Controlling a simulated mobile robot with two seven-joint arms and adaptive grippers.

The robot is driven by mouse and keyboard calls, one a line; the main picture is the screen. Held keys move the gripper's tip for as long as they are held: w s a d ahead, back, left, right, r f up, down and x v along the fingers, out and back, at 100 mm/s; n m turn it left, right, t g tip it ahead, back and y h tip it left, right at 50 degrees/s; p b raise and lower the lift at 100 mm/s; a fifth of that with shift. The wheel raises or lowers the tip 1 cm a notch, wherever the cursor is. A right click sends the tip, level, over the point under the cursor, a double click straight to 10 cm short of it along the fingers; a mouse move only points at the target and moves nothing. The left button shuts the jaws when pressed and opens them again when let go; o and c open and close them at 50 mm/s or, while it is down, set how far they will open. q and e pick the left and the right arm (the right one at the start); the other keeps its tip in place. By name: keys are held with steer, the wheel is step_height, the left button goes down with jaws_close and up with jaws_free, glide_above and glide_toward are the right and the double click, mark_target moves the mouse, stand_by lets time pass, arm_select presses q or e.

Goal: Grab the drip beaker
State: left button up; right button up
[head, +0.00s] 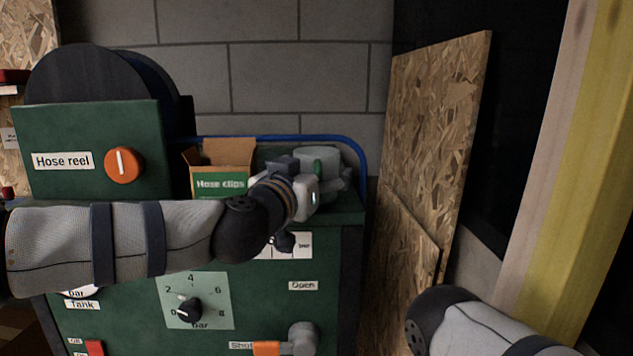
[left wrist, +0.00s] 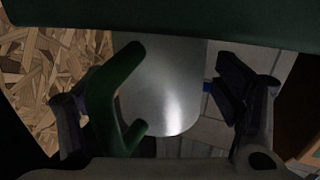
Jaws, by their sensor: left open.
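The drip beaker (head: 318,156) is a grey cup with a green handle, standing on top of the green cabinet near its right end. My left gripper (head: 322,182) is at the beaker, on its near side, and partly hides its lower part. In the left wrist view the shiny grey beaker (left wrist: 170,95) and its green handle (left wrist: 112,95) show between the two spread fingers of my left gripper (left wrist: 150,100). The left finger is close to the handle and a gap shows beside the right finger. I cannot tell whether either finger touches. My right gripper is out of view.
An open cardboard box labelled "Hose clips" (head: 222,170) stands left of the beaker. A blue rail (head: 330,138) runs behind. The green cabinet (head: 342,240) has knobs and a lever on its front. Chipboard panels (head: 430,130) lean at the right.

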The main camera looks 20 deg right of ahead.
arm_select(q)
steer(key=c, duration=1.3)
steer(key=shift+r, duration=0.1)
